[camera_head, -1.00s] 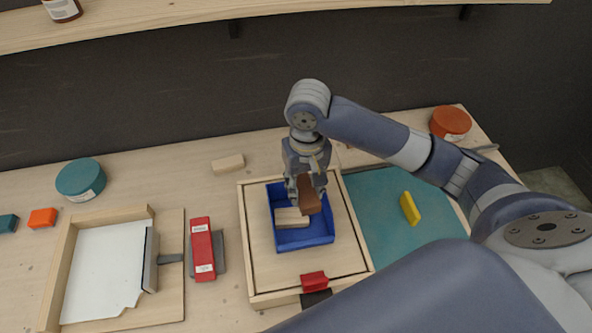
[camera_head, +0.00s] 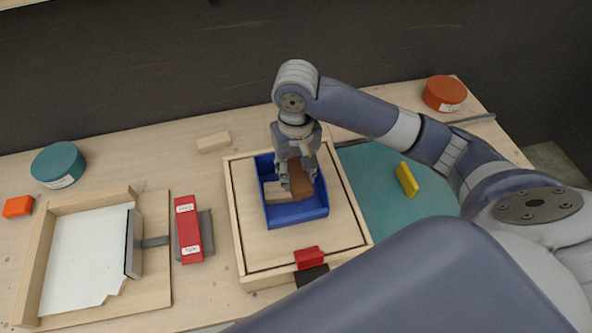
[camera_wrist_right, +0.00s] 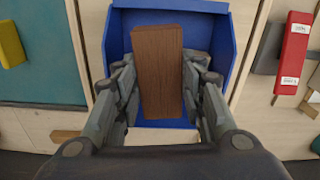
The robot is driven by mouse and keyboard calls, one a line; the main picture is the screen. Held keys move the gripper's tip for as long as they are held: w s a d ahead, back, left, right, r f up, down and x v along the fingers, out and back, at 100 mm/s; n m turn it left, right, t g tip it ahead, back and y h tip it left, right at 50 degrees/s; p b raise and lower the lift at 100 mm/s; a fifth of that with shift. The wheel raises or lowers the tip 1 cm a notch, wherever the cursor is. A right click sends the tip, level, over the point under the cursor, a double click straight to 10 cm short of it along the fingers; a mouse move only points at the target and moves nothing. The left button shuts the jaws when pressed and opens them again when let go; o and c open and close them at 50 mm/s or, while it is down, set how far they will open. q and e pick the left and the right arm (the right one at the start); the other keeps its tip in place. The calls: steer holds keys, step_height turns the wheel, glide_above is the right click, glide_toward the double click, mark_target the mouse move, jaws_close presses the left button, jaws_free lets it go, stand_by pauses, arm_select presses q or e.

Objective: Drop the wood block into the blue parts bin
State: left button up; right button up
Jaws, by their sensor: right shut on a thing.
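The dark brown wood block (camera_head: 300,176) is between the fingers of my right gripper (camera_head: 297,182). My right gripper is shut on it, over the blue parts bin (camera_head: 297,214). In the right wrist view the block (camera_wrist_right: 158,70) stands out lengthwise between the two fingers, with the blue bin (camera_wrist_right: 219,45) around it. I cannot tell whether the block touches the bin's floor. A pale wood block (camera_head: 277,192) lies in the bin at the left, partly hidden by the gripper. My left gripper is not in view.
The bin stands on a framed wooden board (camera_head: 246,228) with a red clamp piece (camera_head: 308,257) at its front. A red box (camera_head: 188,232) is at the left. A yellow block (camera_head: 406,179) lies on the teal mat (camera_head: 375,190). Another pale block (camera_head: 213,142) lies behind.

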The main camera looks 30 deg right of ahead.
mark_target(296, 175)
steer(key=o, duration=1.2)
steer(key=shift+c, duration=0.2)
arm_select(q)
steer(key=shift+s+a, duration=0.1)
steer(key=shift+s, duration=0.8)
arm_select(e)
steer(key=shift+r, duration=0.25)
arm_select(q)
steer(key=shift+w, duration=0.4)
arm_select(e)
step_height(296, 175, up, 12)
steer(key=shift+f, duration=0.2)
